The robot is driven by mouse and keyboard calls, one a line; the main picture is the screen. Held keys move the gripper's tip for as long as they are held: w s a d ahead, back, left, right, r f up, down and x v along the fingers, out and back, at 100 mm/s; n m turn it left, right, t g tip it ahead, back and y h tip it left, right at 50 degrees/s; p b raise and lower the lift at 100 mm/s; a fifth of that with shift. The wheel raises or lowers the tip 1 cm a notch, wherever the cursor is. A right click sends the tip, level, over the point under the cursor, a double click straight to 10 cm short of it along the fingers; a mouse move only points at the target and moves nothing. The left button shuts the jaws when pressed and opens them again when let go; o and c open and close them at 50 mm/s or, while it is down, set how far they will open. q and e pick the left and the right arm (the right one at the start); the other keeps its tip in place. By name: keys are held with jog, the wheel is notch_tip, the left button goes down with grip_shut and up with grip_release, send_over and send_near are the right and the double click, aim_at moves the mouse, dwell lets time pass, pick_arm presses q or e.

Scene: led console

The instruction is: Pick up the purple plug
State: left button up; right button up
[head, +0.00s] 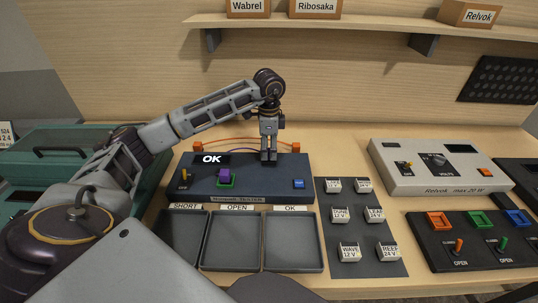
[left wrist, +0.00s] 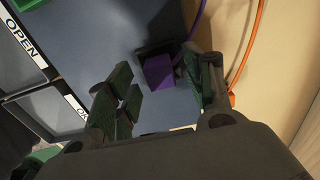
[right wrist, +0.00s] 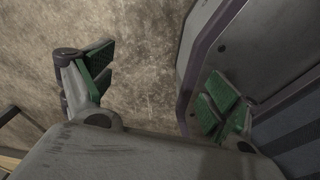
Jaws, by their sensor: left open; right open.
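A purple plug (left wrist: 158,72) with a purple cable shows in the left wrist view, between the spread fingers of my left gripper (left wrist: 164,92). It lies nearer the right finger; I cannot tell whether either finger touches it. In the head view my left gripper (head: 268,158) points down over the back right part of the blue tester console (head: 262,182) and hides this plug. Another purple block (head: 223,175) sits in a green-framed socket on the console front. My right gripper (right wrist: 155,90) is open and empty, away from the console, above a mottled floor.
An orange cable (head: 245,140) arcs behind my left gripper between two orange ends. Empty trays (head: 232,243) lie in front of the console. Labelled blocks (head: 350,251) stand on a dark mat at right. A grey power unit (head: 440,168) and a socket panel (head: 465,255) stand farther right.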

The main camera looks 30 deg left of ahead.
aim_at(269, 150)
pick_arm(q)
jog(key=shift+f, duration=0.9)
jog(key=c, duration=1.1)
jog(key=shift+r, duration=0.75)
notch_tip(269, 150, up, 7)
jog(key=shift+f, duration=0.1)
jog(key=shift+r, duration=0.85)
jog(key=shift+f+b, duration=0.55)
jog(key=shift+f, duration=0.5)
pick_arm(e)
jog(key=shift+s+f, duration=0.4)
jog(key=shift+f, duration=0.35)
